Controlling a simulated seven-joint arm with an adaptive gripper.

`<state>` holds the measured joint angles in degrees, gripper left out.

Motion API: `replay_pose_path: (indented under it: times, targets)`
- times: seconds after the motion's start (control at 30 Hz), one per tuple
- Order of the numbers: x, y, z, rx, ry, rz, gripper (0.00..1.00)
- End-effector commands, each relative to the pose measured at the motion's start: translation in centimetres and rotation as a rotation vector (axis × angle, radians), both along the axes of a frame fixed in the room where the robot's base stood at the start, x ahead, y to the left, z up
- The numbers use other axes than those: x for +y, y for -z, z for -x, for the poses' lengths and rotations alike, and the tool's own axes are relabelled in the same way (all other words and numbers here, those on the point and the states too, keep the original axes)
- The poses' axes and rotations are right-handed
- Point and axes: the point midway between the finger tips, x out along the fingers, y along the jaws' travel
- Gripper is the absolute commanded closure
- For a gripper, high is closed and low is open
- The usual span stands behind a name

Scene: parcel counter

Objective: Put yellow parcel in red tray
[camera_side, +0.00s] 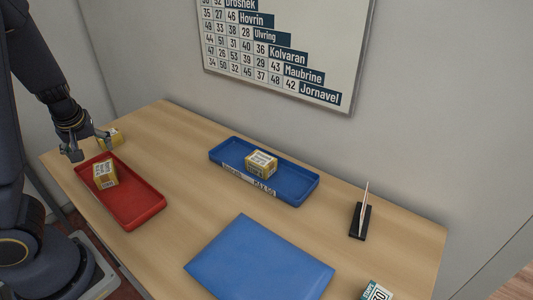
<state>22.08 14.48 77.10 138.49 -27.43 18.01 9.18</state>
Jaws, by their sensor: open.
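A yellow parcel (105,174) with dark print on a white label sits in the left part of the red tray (142,207). A second yellow parcel (112,136) lies on the table behind the tray's far left end, partly hidden by my gripper. A third yellow parcel (261,163) sits in the blue tray (297,184). My gripper (92,150) is open, with its fingers spread, at the tray's far left end and close to the second parcel. I cannot tell its exact height or whether it touches that parcel.
A flat blue packet (258,262) lies at the front middle. A black stand (360,221) holding a thin card is at the right, and a small white and green box (377,291) is at the front right. A rate chart (285,45) hangs on the wall. Bare table separates the trays.

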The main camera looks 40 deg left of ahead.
Motion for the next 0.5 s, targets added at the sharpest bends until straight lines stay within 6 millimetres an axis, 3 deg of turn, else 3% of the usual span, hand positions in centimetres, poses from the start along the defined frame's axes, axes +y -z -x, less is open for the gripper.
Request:
replay_pose_path:
  times: [0.13,0.27,0.37,0.5]
  targets:
    - [-2.7,0.3,-1.6,-0.031,0.078,0.082,0.15]
    - [-9.7,-0.9,-4.8,-0.103,0.308,0.243,0.15]
    - [-16.0,-4.2,-6.1,-0.159,0.560,0.312,0.15]
    - [-22.4,-9.4,-4.7,-0.179,0.884,0.246,0.15]
